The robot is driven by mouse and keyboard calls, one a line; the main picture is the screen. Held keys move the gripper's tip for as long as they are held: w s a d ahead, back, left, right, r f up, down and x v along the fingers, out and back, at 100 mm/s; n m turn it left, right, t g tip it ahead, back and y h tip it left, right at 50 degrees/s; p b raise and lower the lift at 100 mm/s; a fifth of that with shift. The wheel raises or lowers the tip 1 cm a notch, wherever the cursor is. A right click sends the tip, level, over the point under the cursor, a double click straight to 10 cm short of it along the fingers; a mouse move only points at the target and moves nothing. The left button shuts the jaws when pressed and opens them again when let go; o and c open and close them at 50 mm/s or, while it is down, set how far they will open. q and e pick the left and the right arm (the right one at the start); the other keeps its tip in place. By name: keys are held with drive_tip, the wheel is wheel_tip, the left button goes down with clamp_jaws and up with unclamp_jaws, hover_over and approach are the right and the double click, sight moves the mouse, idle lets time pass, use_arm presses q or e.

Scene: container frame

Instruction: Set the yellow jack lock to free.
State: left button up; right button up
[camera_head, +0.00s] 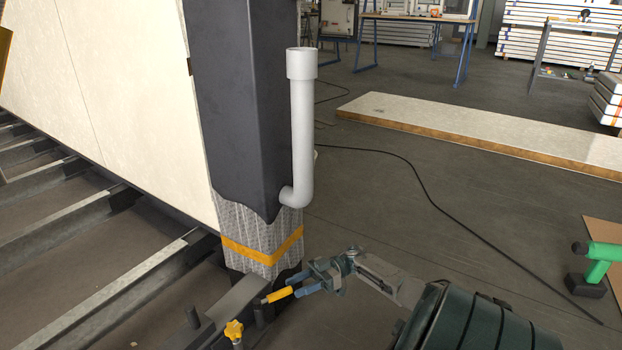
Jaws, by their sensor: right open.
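A yellow star-shaped knob (234,331) stands upright on a thin stem beside the foot of the dark post, at the bottom of the head view. A short yellow cylinder (279,294) with a dark end lies slanted to the right of the knob, in line with a blue-grey piece at my right gripper. I cannot tell which yellow part is the lock or how it is set. My right gripper (308,281) comes in from the lower right and is open. Its fingertips are at or just beside the yellow cylinder; contact is unclear. My left gripper is out of view.
The dark post (240,90) carries a white pipe (303,130) and an orange strap (262,255) above my right gripper. Steel floor beams (110,290) lie left. A green tool (602,262) stands at right. A black cable crosses open floor.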

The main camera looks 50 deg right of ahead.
drive_tip(key=v, duration=0.5)
drive_tip(key=shift+d, duration=0.1)
idle(0.5)
